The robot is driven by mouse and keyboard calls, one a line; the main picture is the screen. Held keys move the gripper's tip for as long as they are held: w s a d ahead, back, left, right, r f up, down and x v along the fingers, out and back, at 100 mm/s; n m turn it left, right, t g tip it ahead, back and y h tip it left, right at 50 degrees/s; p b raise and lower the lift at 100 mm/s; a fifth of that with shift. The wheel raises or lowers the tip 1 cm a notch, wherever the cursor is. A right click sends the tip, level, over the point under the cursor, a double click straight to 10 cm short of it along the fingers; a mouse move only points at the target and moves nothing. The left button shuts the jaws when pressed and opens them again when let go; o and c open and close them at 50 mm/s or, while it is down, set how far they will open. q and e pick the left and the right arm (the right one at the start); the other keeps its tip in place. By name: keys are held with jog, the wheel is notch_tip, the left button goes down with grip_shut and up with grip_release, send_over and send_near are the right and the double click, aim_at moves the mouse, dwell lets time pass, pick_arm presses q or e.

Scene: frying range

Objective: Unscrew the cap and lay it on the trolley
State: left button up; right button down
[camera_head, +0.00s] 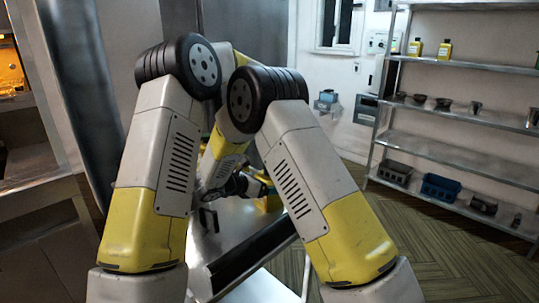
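My two arms fill the middle of the head view and hide most of the work area. A dark gripper (238,186) shows in the gap between them, low over the metal trolley top (232,217). I cannot tell for sure which arm it belongs to, or whether its fingers are open or shut. A yellow object (268,203), perhaps the bottle, stands just right of it, partly behind my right arm. Whether the gripper touches it is unclear. I cannot make out the cap. The other gripper is not distinguishable.
A metal shelf rack (455,123) on the right holds yellow bottles (444,50), small bowls and a blue bin (441,187). A cabinet (35,165) stands at the left. The wooden floor (425,245) right of the trolley is clear.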

pick_arm(q)
grip_shut()
jog(key=shift+o, duration=0.4)
grip_release()
jog(key=shift+r, duration=2.25)
pick_arm(e)
grip_release()
